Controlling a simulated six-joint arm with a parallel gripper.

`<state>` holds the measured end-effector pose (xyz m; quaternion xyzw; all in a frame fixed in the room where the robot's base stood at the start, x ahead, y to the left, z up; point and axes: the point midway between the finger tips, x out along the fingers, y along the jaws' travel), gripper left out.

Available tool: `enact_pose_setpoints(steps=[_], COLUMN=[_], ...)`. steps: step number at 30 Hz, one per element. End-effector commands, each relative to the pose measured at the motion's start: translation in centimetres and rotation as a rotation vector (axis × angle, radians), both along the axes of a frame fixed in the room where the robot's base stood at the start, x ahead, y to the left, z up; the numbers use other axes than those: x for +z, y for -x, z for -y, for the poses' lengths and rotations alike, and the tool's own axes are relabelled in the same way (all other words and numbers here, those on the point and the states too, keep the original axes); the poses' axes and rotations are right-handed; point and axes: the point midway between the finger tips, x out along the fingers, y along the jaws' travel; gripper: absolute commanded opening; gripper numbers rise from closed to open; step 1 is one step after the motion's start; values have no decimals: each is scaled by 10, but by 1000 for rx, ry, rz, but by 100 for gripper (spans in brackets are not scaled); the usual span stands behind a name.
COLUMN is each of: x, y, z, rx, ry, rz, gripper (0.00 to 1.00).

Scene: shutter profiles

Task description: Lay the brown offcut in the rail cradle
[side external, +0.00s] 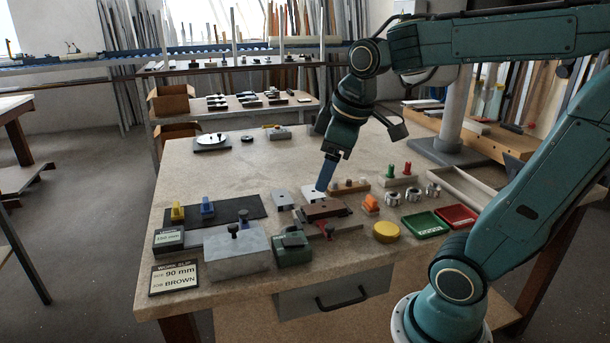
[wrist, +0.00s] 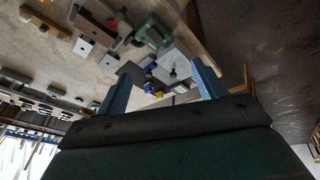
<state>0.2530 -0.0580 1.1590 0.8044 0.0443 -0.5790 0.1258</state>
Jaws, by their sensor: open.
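The brown offcut (side external: 325,209) appears to be the flat brown piece lying near the middle of the bench, behind the red part and right of the green clamp. Which fixture is the rail cradle I cannot tell for sure; a long pale channel (side external: 468,188) lies at the bench's right side. My gripper (side external: 323,186) points down above the bench, just behind the brown piece, open with nothing seen between its fingers. In the wrist view its two blue fingers (wrist: 161,75) stand wide apart. The bench shows tilted there, with small, dim pieces.
Two grey blocks (side external: 283,199) (side external: 314,192) lie close to the brown piece. A green clamp (side external: 293,247) and grey box (side external: 237,249) stand front left. A yellow disc (side external: 386,232) and green and red trays (side external: 425,224) (side external: 457,216) lie right.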

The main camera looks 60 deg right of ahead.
Motion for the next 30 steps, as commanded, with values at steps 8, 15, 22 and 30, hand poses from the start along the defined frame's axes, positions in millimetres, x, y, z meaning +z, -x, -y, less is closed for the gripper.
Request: enact_pose_setpoints(steps=[8,15,22,30], x=[-5,-14,-16,-15], y=[48,71,74,74], z=[-42,-56,-58,-58], rx=[-125,-194,-207,-206], ry=[-96,-161,-172,-172], rz=[114,162,168,168], gripper=[70,70,70,70])
